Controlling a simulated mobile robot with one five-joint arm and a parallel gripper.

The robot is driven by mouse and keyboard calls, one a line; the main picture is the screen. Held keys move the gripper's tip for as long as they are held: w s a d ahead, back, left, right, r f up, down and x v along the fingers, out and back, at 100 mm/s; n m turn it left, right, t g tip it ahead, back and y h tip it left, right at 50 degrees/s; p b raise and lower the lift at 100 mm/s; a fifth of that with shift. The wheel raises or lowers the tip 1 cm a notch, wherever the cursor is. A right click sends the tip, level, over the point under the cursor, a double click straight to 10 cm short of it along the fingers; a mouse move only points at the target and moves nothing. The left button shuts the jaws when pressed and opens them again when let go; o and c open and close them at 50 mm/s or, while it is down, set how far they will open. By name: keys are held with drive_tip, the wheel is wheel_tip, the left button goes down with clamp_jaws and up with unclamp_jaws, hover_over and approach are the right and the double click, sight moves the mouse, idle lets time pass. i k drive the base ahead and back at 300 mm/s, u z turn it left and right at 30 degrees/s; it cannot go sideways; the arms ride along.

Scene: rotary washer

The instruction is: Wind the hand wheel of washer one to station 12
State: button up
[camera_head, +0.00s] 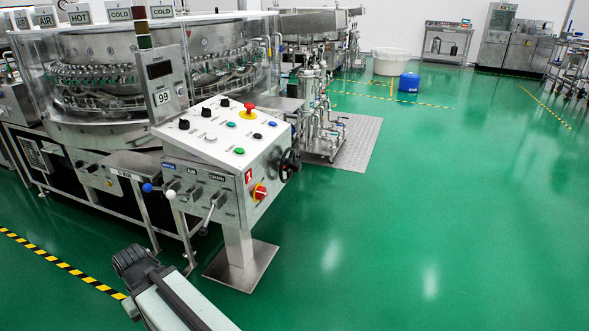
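The hand wheel (290,165) is a small black wheel on the right side of a white-topped control console (225,130). It is seen nearly edge-on, so its angle is hard to read. The console bears a red label with a 1. The washer (100,75), a round steel machine behind clear covers, stands behind and left of it. Its front post carries a sign reading 99 (165,98). My gripper (128,262), dark grey, is at the lower left, in front of the console and well apart from the wheel. I cannot tell whether its fingers are open.
Levers with blue and white knobs (158,190) stick out from the front. A steel foot plate (241,268) lies under the console. Pipework (322,120) stands behind. The green floor (430,220) to the right is clear.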

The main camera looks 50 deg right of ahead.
sight(286, 164)
drive_tip(key=k, duration=1.1)
drive_tip(key=z, duration=0.5)
drive_tip(key=i, duration=0.8)
